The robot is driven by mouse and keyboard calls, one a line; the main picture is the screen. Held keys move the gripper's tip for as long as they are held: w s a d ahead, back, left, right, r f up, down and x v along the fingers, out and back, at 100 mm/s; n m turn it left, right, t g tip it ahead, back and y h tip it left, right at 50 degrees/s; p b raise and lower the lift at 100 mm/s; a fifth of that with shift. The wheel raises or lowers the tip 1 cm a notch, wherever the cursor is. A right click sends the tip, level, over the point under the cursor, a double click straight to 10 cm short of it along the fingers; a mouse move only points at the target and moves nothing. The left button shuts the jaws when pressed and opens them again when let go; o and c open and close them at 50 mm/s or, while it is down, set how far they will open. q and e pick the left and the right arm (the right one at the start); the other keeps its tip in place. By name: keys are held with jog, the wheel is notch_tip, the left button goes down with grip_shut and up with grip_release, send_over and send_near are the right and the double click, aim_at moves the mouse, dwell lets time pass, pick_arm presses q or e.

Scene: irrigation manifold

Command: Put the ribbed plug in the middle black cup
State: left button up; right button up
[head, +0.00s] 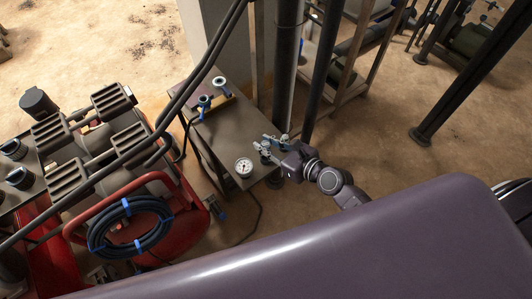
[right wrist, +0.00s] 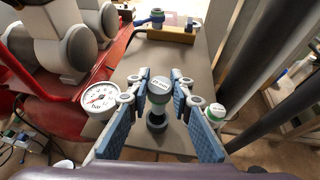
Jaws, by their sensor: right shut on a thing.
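My right gripper (head: 269,147) reaches over the near end of the grey bench (head: 220,128). In the right wrist view its blue-padded fingers (right wrist: 160,92) are shut on an upright plug with a grey, lettered top and a green body (right wrist: 159,86). A black cup (right wrist: 157,123) shows just below the plug; I cannot tell whether the plug touches it or is inside it. A second green-and-white capped piece (right wrist: 216,112) stands just right of the right finger. Other cups are hidden or not clear. My left gripper is not in view.
A round pressure gauge (head: 243,167) stands left of the gripper; it also shows in the right wrist view (right wrist: 100,97). A wooden block with blue-handled valves (head: 210,104) is at the bench's far end. Dark posts (head: 287,70) rise close behind. Red machinery with a coiled hose (head: 128,228) is left.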

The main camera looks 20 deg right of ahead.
notch_tip(320, 180, down, 4)
jog(key=shift+f+b, duration=0.1)
jog(key=shift+b, duration=0.9)
jog(key=shift+f, duration=0.1)
jog(key=o, duration=0.8)
jog(key=shift+s+r, duration=0.1)
jog(key=shift+r, duration=0.15)
jog(key=shift+v, duration=5.9)
